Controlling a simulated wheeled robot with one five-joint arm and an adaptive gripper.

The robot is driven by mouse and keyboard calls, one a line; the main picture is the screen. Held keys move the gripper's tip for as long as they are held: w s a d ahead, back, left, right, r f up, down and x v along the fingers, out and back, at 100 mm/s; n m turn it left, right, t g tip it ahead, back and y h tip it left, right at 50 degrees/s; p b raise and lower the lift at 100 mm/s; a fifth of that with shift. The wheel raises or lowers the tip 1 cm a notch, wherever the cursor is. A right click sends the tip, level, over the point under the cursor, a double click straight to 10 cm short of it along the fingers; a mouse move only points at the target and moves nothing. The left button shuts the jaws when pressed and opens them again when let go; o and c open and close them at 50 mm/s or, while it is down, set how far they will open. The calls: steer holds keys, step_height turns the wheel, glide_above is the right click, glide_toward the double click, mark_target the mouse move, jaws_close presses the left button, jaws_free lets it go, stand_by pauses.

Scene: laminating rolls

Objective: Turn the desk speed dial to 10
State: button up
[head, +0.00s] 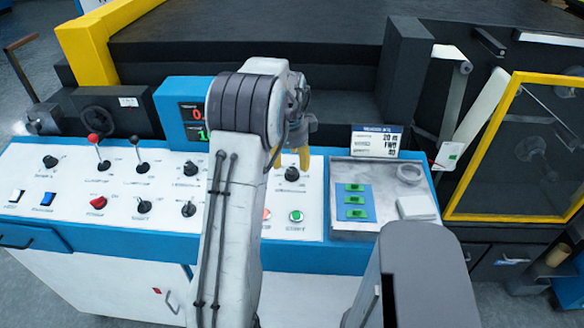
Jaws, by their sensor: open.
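The control desk (75,225) has a white sloped top with several black dials and blue edging. A black dial (292,174) sits right of my arm, below my gripper (303,158). Other black dials are at the left (50,161), upper middle (190,168) and lower row (144,206). The labels are too small to read, so I cannot tell which is the speed dial. My gripper is open, its yellowish fingertip close above the right dial; I cannot tell whether they touch. My arm hides the middle of the desk and part of the display (192,117).
Two levers, one red-topped (93,138), stand at the desk's upper left. A yellow-framed guard (510,130) stands farther right.

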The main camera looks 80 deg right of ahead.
mark_target(292, 170)
steer(key=shift+d+f+p, duration=0.2)
steer(key=shift+f+p, duration=1.15)
steer(key=shift+d+f, duration=0.25)
steer(key=shift+f, duration=1.05)
steer(key=shift+o, duration=0.2)
jaws_close()
